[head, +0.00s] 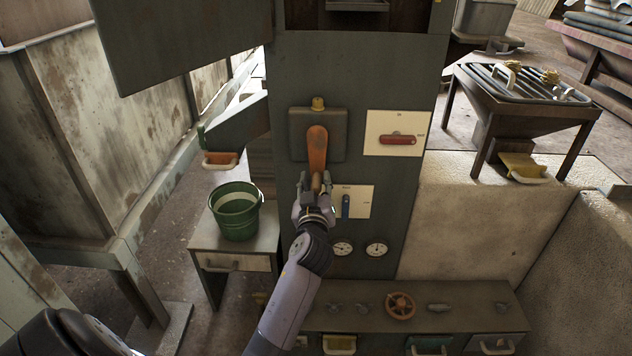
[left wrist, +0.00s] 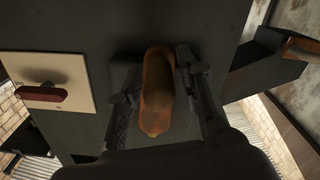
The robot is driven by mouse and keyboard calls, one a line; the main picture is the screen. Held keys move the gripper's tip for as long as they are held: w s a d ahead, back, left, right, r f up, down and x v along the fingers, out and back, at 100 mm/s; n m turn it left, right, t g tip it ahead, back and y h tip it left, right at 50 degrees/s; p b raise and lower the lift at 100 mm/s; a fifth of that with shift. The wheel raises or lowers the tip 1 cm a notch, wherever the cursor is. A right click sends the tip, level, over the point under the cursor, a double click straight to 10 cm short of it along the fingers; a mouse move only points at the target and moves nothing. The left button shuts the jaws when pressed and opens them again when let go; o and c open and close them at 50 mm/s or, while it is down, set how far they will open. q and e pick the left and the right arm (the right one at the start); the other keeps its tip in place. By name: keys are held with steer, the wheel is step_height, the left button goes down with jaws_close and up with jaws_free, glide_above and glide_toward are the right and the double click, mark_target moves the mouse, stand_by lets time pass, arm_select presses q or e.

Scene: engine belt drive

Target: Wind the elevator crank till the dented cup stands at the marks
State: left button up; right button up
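An orange, worn crank handle (head: 317,150) hangs down on a dark plate on the front of a grey-green column. My left gripper (head: 316,184) is at the handle's lower end. In the left wrist view the handle (left wrist: 157,92) lies between the two fingers of my left gripper (left wrist: 160,100). The fingers look spread, with a visible gap to the handle on the right side. I cannot make out a dented cup or marks for certain. My right gripper is out of view.
Beside the crank are a red-handled switch (head: 398,139) and a blue-handled switch (head: 346,205). Two gauges (head: 342,248) sit below. A green bucket (head: 236,212) stands on a small cabinet at left. A low bench carries an orange valve wheel (head: 400,305).

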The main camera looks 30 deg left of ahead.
arm_select(q)
jaws_close()
stand_by(0.5)
steer(key=shift+a, duration=0.15)
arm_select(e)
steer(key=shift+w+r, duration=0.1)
